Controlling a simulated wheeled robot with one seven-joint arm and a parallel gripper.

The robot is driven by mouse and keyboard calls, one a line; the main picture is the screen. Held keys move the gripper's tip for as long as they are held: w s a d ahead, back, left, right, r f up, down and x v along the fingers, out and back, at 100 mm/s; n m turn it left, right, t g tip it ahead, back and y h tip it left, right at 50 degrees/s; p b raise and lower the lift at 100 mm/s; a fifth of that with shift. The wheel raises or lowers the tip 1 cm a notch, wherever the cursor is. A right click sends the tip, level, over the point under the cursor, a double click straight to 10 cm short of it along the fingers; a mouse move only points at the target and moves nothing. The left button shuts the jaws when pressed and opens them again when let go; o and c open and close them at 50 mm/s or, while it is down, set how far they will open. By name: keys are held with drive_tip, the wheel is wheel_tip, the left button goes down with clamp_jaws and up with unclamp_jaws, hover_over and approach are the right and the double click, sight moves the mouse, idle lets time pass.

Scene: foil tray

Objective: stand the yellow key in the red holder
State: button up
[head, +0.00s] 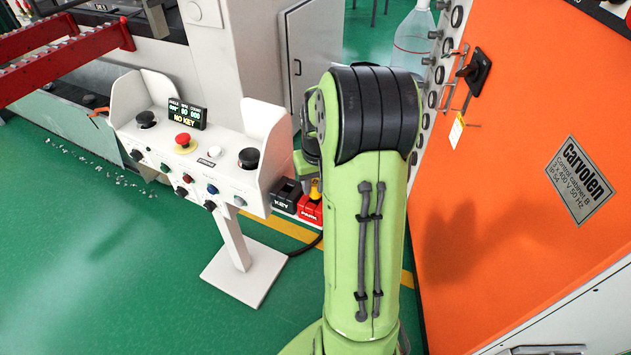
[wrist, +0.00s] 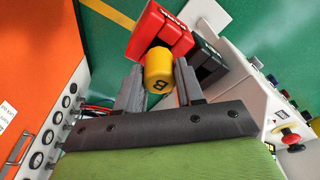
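The yellow key (wrist: 158,72), marked B, lies between the two fingers of my gripper (wrist: 159,75) in the wrist view. The fingers flank it closely on both sides, and my gripper looks shut on it. The red holder (wrist: 148,30) is just beyond the key. In the head view the yellow key (head: 315,189) shows at the red holder marked PARK (head: 309,211), partly behind my arm. My fingers are hidden there. The key appears upright at the holder's top; I cannot tell how deep it sits.
A black holder marked KEY (head: 286,196) stands directly left of the red one. The white control console (head: 190,160) is further left, its display (head: 187,115) reading NO KEY. An orange cabinet (head: 520,190) rises close on the right. Green floor is open at the left front.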

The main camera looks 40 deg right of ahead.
sight(318, 206)
drive_tip(key=o, duration=0.4)
drive_tip(key=shift+o, duration=0.2)
wheel_tip(318, 206, up, 16)
drive_tip(key=s+a+p, duration=0.1)
drive_tip(key=s+p, duration=0.1)
drive_tip(key=p, duration=0.3)
drive_tip(key=shift+f, duration=0.15)
drive_tip(key=s+a+r+n+t+p, duration=0.1)
drive_tip(key=s+a+r+n+p, duration=0.1)
drive_tip(key=a+r, duration=0.55)
drive_tip(key=s+a+r+n+t+p, duration=0.1)
drive_tip(key=s+a+n+t+p, duration=0.2)
drive_tip(key=s+a, duration=0.8)
drive_tip(key=a, duration=0.3)
drive_tip(key=shift+s+a+y+p, duration=0.3)
drive_tip(key=shift+a+y, duration=0.05)
drive_tip(key=shift+y, duration=0.05)
